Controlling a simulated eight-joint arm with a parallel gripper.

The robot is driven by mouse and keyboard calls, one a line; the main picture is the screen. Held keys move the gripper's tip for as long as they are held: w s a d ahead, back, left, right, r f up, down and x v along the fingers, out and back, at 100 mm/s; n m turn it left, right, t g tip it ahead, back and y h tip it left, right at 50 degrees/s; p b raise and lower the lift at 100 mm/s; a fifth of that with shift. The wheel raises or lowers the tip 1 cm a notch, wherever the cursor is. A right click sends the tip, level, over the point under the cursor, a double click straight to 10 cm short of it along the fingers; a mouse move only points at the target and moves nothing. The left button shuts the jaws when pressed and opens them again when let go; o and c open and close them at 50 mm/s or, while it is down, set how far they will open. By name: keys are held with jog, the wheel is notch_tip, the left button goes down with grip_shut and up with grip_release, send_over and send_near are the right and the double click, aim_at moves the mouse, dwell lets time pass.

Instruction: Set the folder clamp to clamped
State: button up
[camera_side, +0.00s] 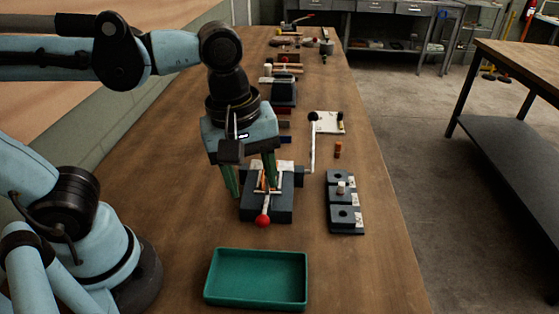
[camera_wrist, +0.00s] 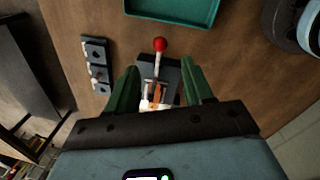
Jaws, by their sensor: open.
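A dark block-shaped fixture (camera_side: 252,210), which looks like the folder, sits on the bench below my gripper. A short pale lever with a red ball knob (camera_side: 263,221) points from it toward the green tray; the knob also shows in the wrist view (camera_wrist: 160,45). A pale rod with a black knob (camera_side: 313,117) rises at the fixture's right side. Which lever is the clamp's is not marked. My gripper (camera_side: 251,185) is open, its green fingers apart on either side of the fixture's upper part; the wrist view shows the fingers (camera_wrist: 158,92) straddling it. Contact cannot be told.
A green tray (camera_side: 257,250) lies in front of the fixture. A dark holder block (camera_side: 345,219) with round holes and a pale peg stands to the right, with a small orange cylinder (camera_side: 338,150) behind it. More fixtures line the bench farther back. Bare wood lies between tray and holder.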

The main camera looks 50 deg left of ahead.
aim_at(262, 218)
jog(key=shift+w+d+f, duration=0.1)
jog(key=shift+w+f, duration=0.1)
jog(key=shift+f, duration=1.4)
jog(key=shift+w+d+f, duration=0.1)
jog(key=shift+w+f, duration=0.05)
jog(key=shift+f, duration=1.45)
jog(key=shift+w+d+f, duration=0.1)
jog(key=shift+w+f, duration=0.1)
jog(key=shift+f, duration=1.4)
grip_shut()
